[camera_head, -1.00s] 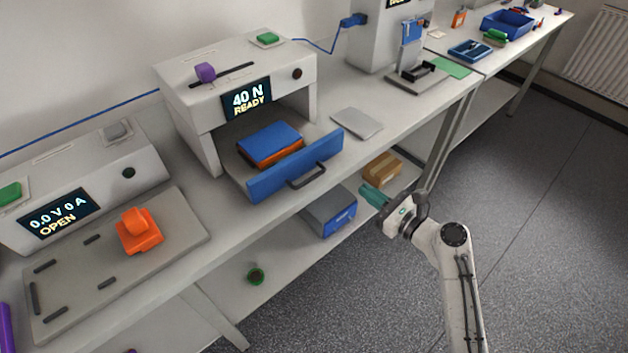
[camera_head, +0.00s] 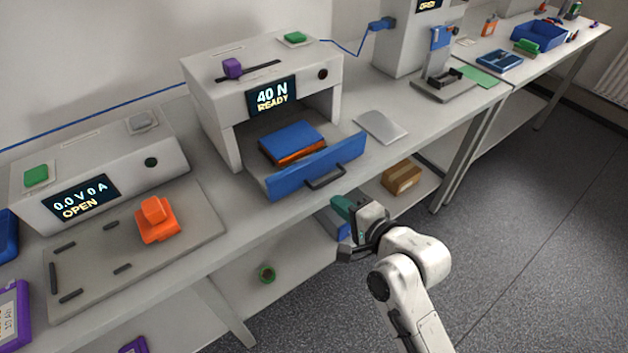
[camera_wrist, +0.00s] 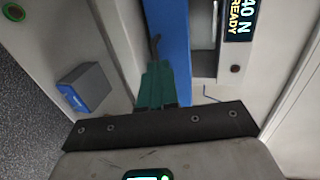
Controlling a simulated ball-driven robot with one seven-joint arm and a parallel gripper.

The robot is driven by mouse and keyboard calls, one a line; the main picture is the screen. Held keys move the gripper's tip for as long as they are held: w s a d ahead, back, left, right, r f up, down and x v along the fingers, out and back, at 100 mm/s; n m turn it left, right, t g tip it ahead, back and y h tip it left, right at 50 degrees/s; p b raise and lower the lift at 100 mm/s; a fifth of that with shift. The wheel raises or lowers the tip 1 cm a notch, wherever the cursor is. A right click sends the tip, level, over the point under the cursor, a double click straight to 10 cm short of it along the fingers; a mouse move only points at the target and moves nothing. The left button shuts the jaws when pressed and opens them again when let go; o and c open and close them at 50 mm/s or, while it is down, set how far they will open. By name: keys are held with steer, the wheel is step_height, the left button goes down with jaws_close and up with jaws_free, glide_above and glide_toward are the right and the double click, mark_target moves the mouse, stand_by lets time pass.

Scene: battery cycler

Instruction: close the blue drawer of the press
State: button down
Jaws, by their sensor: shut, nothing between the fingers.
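The press (camera_head: 215,100) is a white housing with a display reading "40 N READY". Its drawer with the blue front (camera_head: 290,182) is pulled out, and a dark bar handle (camera_head: 325,177) is on that front. A blue block with an orange layer under it (camera_head: 292,141) lies in the drawer. My gripper (camera_head: 340,205) has green fingers, is shut and empty, and is just in front of and below the handle in the head view. In the wrist view the green fingers (camera_wrist: 157,85) point at the blue front (camera_wrist: 168,45) near the handle (camera_wrist: 155,47). I cannot tell whether they touch.
A grey plate (camera_head: 380,126) lies on the bench right of the drawer. The cycler with an "OPEN" display (camera_head: 85,200) and an orange part (camera_head: 156,222) are at the left. A cardboard box (camera_head: 402,178) and a grey-blue box (camera_wrist: 84,88) are on the lower shelf.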

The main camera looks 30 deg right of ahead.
steer(key=p, duration=0.2)
glide_toward(283, 148)
steer(key=s+f, duration=0.1)
steer(key=s, duration=0.1)
steer(key=s+f, duration=0.2)
steer(key=shift+s+f, duration=0.15)
steer(key=shift+f, duration=0.05)
steer(key=w+b, duration=0.2)
steer(key=w, duration=0.4)
steer(key=w+b, duration=0.3)
steer(key=w, duration=0.4)
steer(key=shift+w+a+f, duration=0.1)
steer(key=shift+w+a, duration=0.05)
steer(key=shift+a, duration=0.1)
steer(key=shift+w, duration=0.2)
steer(key=shift+r, duration=0.3)
steer(key=shift+r, duration=0.1)
